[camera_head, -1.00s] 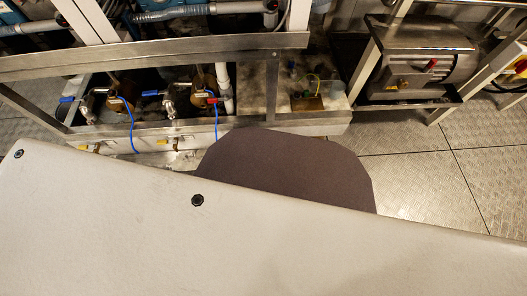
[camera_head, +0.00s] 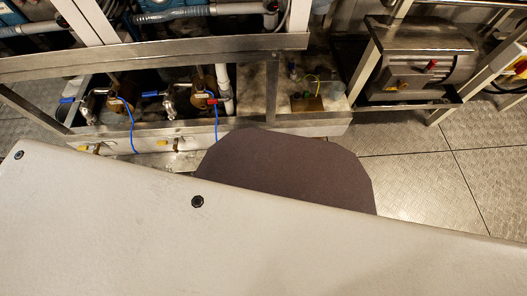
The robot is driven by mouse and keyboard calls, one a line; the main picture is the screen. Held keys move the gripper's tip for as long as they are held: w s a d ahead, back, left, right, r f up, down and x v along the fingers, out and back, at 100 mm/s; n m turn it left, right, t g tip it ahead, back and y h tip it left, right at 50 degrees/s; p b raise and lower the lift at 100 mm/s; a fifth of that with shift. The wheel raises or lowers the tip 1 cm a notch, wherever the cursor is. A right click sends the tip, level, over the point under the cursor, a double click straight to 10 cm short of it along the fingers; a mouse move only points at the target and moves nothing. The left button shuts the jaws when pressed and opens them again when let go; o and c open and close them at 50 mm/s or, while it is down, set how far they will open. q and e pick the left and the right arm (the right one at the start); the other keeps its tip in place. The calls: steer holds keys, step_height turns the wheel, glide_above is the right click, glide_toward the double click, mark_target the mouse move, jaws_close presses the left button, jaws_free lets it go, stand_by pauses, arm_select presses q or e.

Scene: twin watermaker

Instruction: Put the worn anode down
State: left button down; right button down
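I cannot make out the worn anode in the head view. Neither of my grippers shows in this view, so I cannot see what they hold. The lower half of the view is blocked by a large pale surface close to the camera, and whatever lies under it is hidden.
A metal frame (camera_head: 180,54) with pipes, valves (camera_head: 170,100) and blue hoses stands at the back left. An electric motor (camera_head: 418,62) sits in a stand at the back right. Tread-plate floor (camera_head: 420,185) is clear at the right.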

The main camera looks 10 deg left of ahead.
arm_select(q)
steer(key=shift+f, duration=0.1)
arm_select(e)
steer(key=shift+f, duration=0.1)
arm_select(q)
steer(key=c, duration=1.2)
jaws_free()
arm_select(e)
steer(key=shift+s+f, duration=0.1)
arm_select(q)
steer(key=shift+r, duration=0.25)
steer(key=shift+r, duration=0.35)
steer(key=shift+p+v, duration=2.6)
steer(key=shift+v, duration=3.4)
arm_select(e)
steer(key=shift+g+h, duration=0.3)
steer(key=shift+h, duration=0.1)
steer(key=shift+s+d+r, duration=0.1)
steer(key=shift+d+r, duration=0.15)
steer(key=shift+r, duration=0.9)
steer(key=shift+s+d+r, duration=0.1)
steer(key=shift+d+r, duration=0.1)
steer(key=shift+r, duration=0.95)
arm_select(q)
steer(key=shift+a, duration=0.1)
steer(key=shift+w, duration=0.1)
